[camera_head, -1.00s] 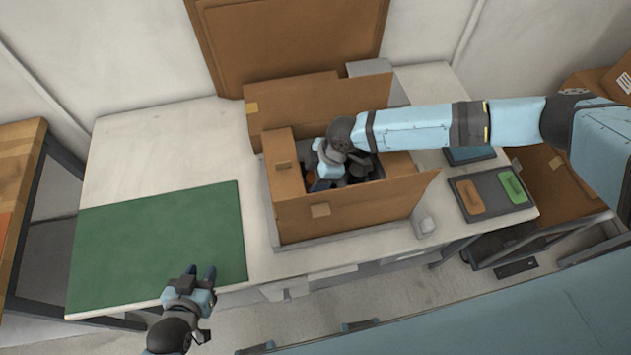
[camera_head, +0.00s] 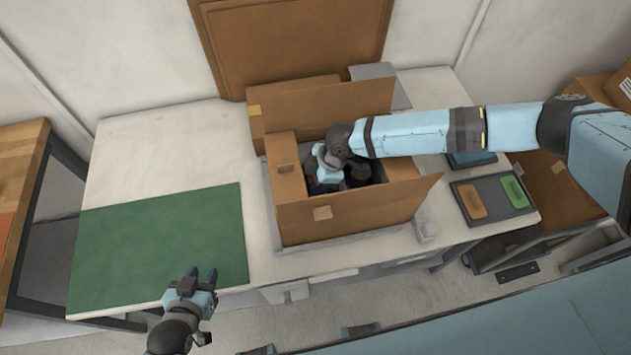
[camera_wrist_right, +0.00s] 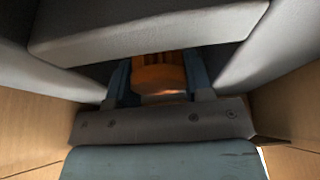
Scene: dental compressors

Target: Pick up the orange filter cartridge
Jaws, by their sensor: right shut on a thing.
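The orange filter cartridge (camera_wrist_right: 158,78) shows in the right wrist view between the two fingers of my right gripper (camera_wrist_right: 160,82), which is shut on it. In the head view my right gripper (camera_head: 318,178) reaches down inside the open cardboard box (camera_head: 350,213), and the cartridge is hidden there. Grey padding lies close around the fingers in the right wrist view. My left gripper (camera_head: 203,277) is empty over the front edge of the table, by the green mat, with its fingers apart.
The green mat (camera_head: 160,250) covers the table's left front. A dark tray (camera_head: 510,212) with an orange and a green piece lies right of the box. Raised cardboard flaps (camera_head: 320,108) and box walls surround my right gripper. The white table (camera_head: 150,150) is clear behind the mat.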

